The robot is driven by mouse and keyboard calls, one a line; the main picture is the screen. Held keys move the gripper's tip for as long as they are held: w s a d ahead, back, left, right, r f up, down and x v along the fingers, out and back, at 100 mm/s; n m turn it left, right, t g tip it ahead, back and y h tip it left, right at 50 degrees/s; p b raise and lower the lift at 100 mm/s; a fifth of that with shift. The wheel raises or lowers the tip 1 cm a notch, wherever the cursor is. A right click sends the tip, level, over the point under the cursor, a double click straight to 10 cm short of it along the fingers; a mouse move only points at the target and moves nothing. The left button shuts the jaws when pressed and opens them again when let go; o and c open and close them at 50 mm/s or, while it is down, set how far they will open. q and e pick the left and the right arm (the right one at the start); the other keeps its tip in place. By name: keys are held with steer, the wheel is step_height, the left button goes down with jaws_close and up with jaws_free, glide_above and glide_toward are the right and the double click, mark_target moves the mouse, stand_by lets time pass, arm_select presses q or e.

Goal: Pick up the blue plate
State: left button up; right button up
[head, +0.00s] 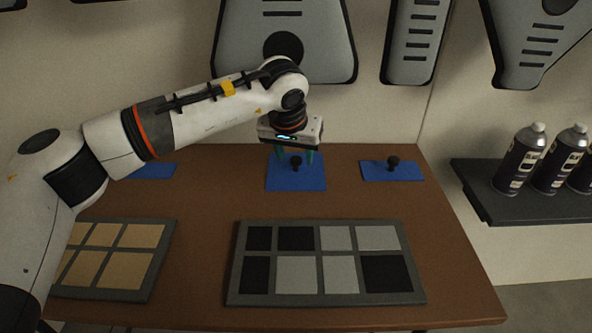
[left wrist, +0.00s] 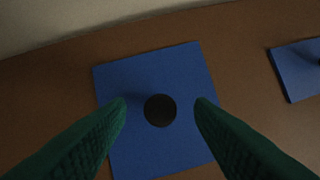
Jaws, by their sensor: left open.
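A blue plate (head: 296,181) with a black knob (head: 296,162) lies at the back middle of the brown table. My left gripper (head: 296,155) points down above it, green fingers open on either side of the knob. In the left wrist view the plate (left wrist: 185,65) fills the middle, and its knob (left wrist: 160,110) sits between the apart fingertips of my left gripper (left wrist: 160,108). I see no contact with the knob. A second blue plate with a knob (head: 392,174) lies to the right, and a third blue plate (head: 152,171) is partly hidden behind my arm. My right gripper is out of view.
A grey tray (head: 232,292) with black and grey squares lies at the table's front middle. Another tray with tan squares (head: 118,290) is front left, partly behind my arm. Spray cans (head: 521,158) stand on a dark shelf at the right. Bare table (head: 207,200) separates trays and plates.

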arm_select(q)
steer(key=shift+w+f, duration=0.15)
steer(key=shift+f, duration=0.25)
steer(key=c, duration=0.8)
steer(key=shift+c, duration=0.2)
steer(key=shift+r, duration=0.15)
